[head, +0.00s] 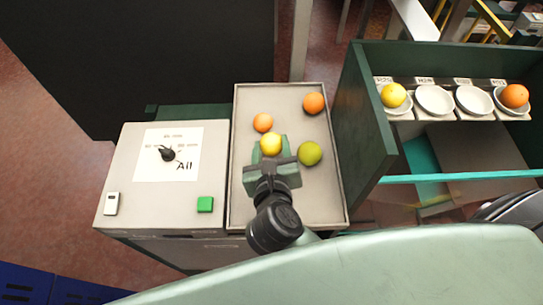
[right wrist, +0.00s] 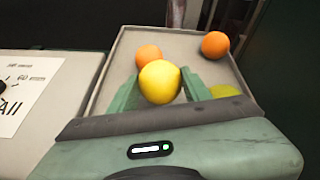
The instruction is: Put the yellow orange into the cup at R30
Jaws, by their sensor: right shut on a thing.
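A yellow orange (head: 271,144) is between the fingers of my right gripper (head: 271,155), which is shut on it over the grey tray (head: 242,210). The right wrist view shows the same yellow orange (right wrist: 160,82) between the green fingertips. At the right, a row of white cups stands on a shelf. The leftmost cup (head: 403,110) holds another yellow fruit (head: 394,95). The two middle cups (head: 434,100) (head: 474,100) are empty. The rightmost cup (head: 512,111) holds an orange fruit (head: 515,96). The labels behind the cups are too small to read surely. My left gripper is out of view.
Two orange fruits (head: 263,122) (head: 313,103) and a green one (head: 310,153) lie in the tray. A dark green panel (head: 366,130) stands upright between tray and cups. A box with a dial (head: 168,154) and green button (head: 205,204) is left of the tray.

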